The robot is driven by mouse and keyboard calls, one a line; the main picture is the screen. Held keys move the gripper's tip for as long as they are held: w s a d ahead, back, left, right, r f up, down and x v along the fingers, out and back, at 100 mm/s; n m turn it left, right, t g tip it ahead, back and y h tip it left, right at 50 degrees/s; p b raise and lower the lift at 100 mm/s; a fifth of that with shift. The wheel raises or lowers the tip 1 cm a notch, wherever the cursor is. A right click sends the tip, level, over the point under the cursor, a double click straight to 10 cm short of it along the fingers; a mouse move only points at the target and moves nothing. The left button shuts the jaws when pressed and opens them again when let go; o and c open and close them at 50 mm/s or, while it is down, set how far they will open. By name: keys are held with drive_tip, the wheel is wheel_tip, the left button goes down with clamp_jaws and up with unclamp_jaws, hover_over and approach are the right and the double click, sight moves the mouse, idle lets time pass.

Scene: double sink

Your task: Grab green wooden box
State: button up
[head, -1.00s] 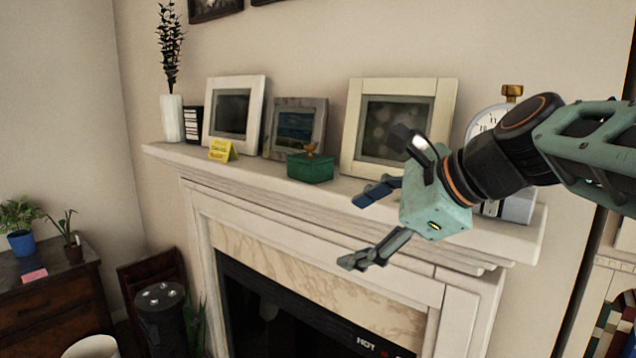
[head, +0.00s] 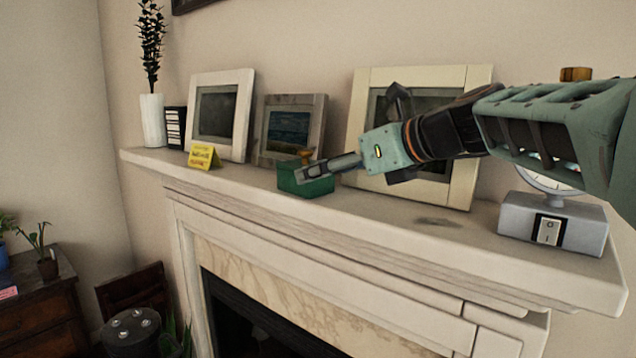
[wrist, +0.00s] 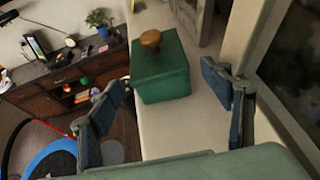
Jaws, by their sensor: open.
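The green wooden box (head: 291,180) with a brownish knob on its lid sits on the mantel shelf, in front of the small grey picture frame. My gripper (head: 312,172) is at shelf height just right of the box, and its near finger covers part of the box in the head view. In the wrist view the green box (wrist: 160,72) stands ahead, upright, between the lines of my two spread fingers (wrist: 172,108). My gripper is open and nothing is between the fingertips. The far finger is mostly hidden in the head view.
The mantel shelf (head: 400,228) carries a yellow folded card (head: 203,157) left of the box. A white frame (head: 220,118), a grey frame (head: 291,132) and a large cream frame (head: 462,190) lean on the wall. A scale (head: 552,222) stands at the right end.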

sight(286, 180)
drive_tip(key=x, duration=0.7)
drive_tip(key=shift+s+d, duration=0.1)
drive_tip(key=c, duration=1.3)
